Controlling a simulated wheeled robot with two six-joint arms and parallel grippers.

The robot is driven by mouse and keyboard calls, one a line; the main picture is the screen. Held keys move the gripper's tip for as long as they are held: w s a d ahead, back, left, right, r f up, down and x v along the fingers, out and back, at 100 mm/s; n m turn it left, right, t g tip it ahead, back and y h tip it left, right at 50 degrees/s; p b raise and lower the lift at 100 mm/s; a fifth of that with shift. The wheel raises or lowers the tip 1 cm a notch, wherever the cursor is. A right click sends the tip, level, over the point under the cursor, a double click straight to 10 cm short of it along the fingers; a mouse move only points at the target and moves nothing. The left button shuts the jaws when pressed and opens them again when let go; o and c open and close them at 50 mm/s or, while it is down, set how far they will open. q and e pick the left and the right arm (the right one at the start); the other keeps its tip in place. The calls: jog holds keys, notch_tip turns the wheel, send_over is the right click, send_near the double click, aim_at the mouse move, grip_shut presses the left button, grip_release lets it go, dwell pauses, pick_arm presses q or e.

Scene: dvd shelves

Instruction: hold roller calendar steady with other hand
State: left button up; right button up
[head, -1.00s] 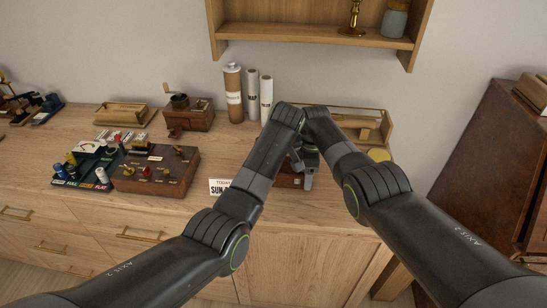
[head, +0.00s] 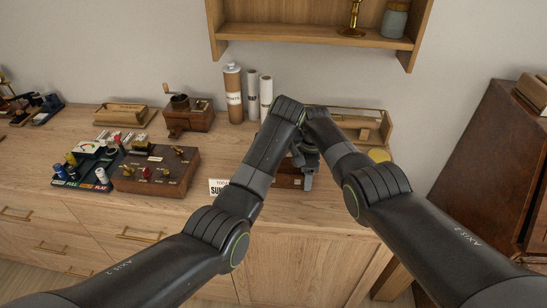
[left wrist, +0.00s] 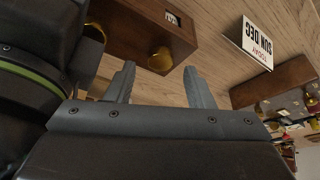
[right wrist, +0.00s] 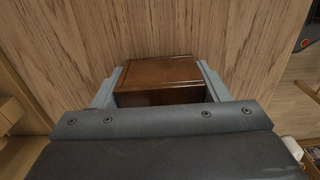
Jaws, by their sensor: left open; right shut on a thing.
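The roller calendar is a dark brown wooden box (head: 288,181), mostly hidden behind my arms in the head view. In the left wrist view, its body (left wrist: 125,22) shows a small white label and round brass knobs. My left gripper (left wrist: 160,72) is open, with its two fingers apart just short of a brass knob (left wrist: 160,58). My right gripper (right wrist: 160,72) is shut on the calendar, with one finger on each side of the box (right wrist: 158,94) in the right wrist view.
A white card reading SUN DEC (head: 217,186) stands left of the calendar. A brown box with knobs (head: 157,172) and a tray of small bottles (head: 82,166) lie further left. Tall tubes (head: 251,95) and a wooden tray (head: 388,122) stand behind. The front strip of wood is clear.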

pick_arm(q)
notch_tip(320, 180, up, 8)
jog(key=shift+r, duration=0.2)
jog(key=shift+a+f, duration=0.1)
jog(key=a+f+m+h, duration=0.5)
jog(key=f+m+h, duration=0.2)
jog(key=m, duration=0.1)
jog(key=s+a+m+h, duration=0.1)
jog(key=a+m+h, duration=0.1)
jog(key=s+a+m+t+h, duration=0.1)
jog(key=a+m+h, duration=0.1)
jog(key=m, duration=0.1)
jog(key=s+a+m+t+h, duration=0.1)
jog(key=s+a+m+h, duration=0.1)
jog(key=m, duration=0.1)
jog(key=shift+s, duration=0.1)
jog(key=shift+m+h, duration=0.5)
jog(key=shift+m, duration=0.1)
jog(key=x, duration=1)
jog(key=shift+d+f, duration=0.15)
jog(key=shift+d, duration=0.15)
